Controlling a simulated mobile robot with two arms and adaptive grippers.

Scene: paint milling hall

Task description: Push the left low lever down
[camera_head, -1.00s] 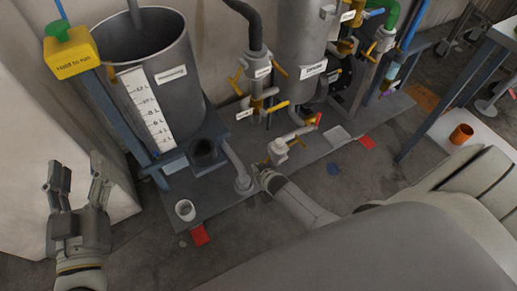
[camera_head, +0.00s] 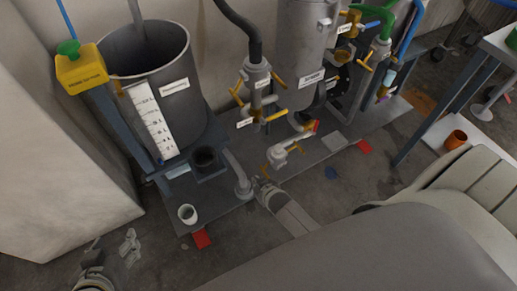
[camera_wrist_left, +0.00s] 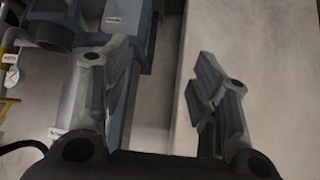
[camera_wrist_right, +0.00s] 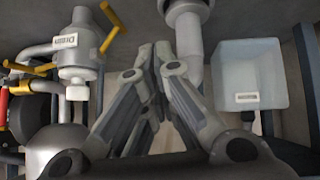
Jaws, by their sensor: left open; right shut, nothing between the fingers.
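In the right wrist view a labelled valve (camera_wrist_right: 78,50) shows with two yellow levers, one up (camera_wrist_right: 110,28) and one at the left (camera_wrist_right: 32,67). My left gripper (camera_head: 114,246) is open and empty at the lower left.
A large grey tank (camera_head: 168,100) with a scale strip stands at the left. A white cup (camera_head: 187,214) stands on the plate's front edge, close to a red floor piece (camera_head: 201,239). A grey pipe elbow (camera_head: 242,183) is beside my right gripper. Higher valves stand behind.

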